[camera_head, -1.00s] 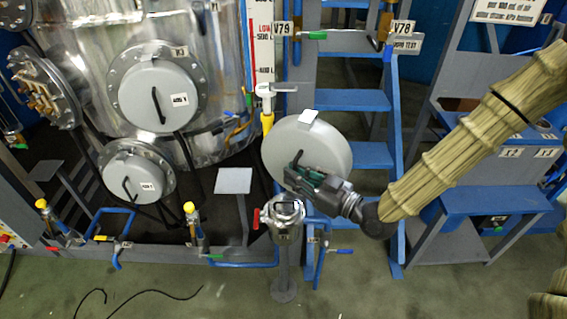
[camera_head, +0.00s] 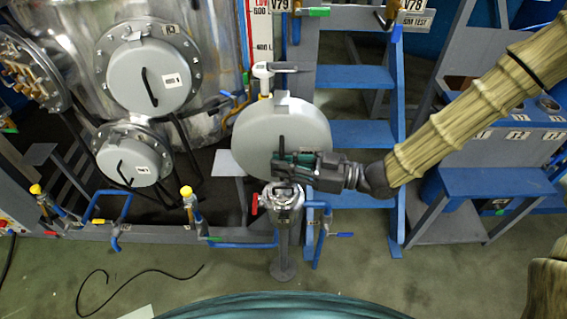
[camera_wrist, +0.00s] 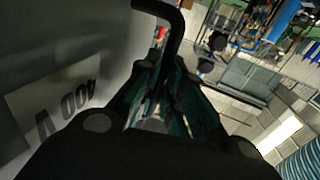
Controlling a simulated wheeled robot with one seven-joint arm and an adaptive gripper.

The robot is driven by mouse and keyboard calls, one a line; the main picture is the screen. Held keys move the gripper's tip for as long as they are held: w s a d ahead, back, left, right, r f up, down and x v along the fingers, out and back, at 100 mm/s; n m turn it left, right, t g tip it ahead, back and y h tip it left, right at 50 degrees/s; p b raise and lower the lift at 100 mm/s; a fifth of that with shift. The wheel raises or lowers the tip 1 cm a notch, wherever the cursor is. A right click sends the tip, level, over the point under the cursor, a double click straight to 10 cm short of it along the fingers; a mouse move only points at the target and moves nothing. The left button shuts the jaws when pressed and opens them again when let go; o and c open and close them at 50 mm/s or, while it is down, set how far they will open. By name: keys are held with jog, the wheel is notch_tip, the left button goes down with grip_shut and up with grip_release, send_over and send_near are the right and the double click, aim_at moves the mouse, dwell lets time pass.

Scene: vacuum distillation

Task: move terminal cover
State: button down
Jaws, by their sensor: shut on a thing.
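A round grey terminal cover (camera_head: 285,122) is held up in front of the blue steps in the head view. My gripper (camera_head: 283,158) is shut on its black handle, at the cover's lower middle. The cover also fills the left of the wrist view (camera_wrist: 75,45), with an upside-down "400 V" label. The black handle (camera_wrist: 172,30) runs down between my fingers there. Two more grey covers with black handles, an upper one (camera_head: 142,70) and a lower one (camera_head: 120,160), sit on round flanges on the metal vessel. A third flange (camera_head: 28,70) at the far left shows bare copper-coloured terminals.
A metal post with a round top (camera_head: 284,200) stands just below the held cover. Blue steps (camera_head: 352,133) are behind it. Yellow-capped valves (camera_head: 187,195) and blue pipes line the low frame. A black cable (camera_head: 105,280) lies on the open green floor.

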jog(key=shift+d, duration=0.2)
jog(key=w+f+b, duration=0.2)
jog(key=w, duration=1.3)
jog(key=shift+w+f, duration=0.3)
jog(key=shift+f, duration=0.05)
dwell(1.4)
jog(key=shift+b, duration=0.3)
jog(key=c, duration=1.5)
grip_release()
jog(key=shift+o, duration=0.2)
jog(key=shift+f, duration=0.1)
jog(key=s+d, duration=0.2)
jog(key=d, duration=0.9)
jog(key=shift+s+d, duration=0.2)
jog(key=shift+d, duration=0.2)
